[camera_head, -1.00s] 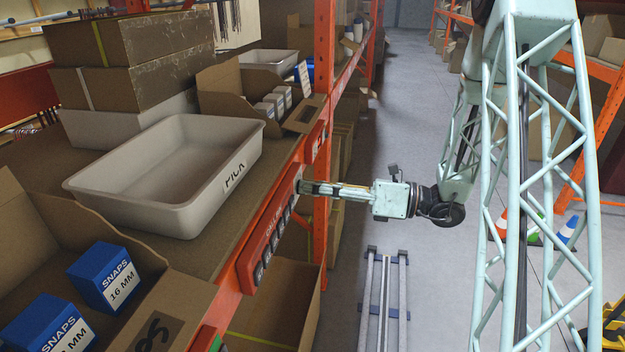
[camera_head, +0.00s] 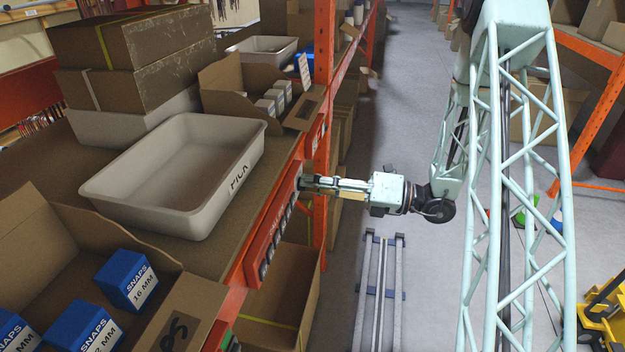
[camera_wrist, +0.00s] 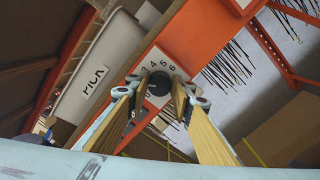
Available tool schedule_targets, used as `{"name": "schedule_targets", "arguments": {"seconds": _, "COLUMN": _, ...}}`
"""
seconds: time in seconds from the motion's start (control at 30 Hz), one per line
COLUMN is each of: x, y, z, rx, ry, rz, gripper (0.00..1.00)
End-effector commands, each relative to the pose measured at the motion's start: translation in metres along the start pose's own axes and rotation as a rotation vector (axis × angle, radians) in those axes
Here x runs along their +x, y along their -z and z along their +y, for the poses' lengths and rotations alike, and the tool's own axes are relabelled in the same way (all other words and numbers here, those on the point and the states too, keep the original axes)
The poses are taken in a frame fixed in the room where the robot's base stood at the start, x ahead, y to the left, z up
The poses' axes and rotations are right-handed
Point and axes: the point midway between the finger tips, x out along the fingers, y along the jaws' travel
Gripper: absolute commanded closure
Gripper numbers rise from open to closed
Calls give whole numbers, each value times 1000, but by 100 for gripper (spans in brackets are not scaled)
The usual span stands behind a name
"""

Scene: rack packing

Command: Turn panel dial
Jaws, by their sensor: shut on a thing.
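The panel dial (camera_wrist: 159,84) is a dark round knob on a light plate with printed numbers, 3 to 6 readable around its upper side. It shows in the wrist view between the fingertips of my gripper (camera_wrist: 160,87). My gripper is shut on the dial, a finger at each side. In the head view my gripper (camera_head: 304,183) reaches the red front panel (camera_head: 267,248) on the shelf edge from the right, and the dial itself is hidden there. Where the dial's pointer stands is too small to tell.
A pale PICK tray (camera_head: 215,213) stands on the shelf beside the panel. Cartons with blue SNAPS boxes (camera_head: 127,280) are at the front left. An orange rack post (camera_head: 323,90) rises just behind my gripper. The aisle floor (camera_head: 400,110) is open.

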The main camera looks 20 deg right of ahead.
Motion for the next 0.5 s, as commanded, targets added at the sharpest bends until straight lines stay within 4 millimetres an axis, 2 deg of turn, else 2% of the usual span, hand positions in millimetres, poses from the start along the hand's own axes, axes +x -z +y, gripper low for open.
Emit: {"name": "schedule_targets", "arguments": {"seconds": 0.5, "x": 0, "y": 0, "z": 0, "rx": 36, "ry": 0, "rz": 0, "gripper": 89}}
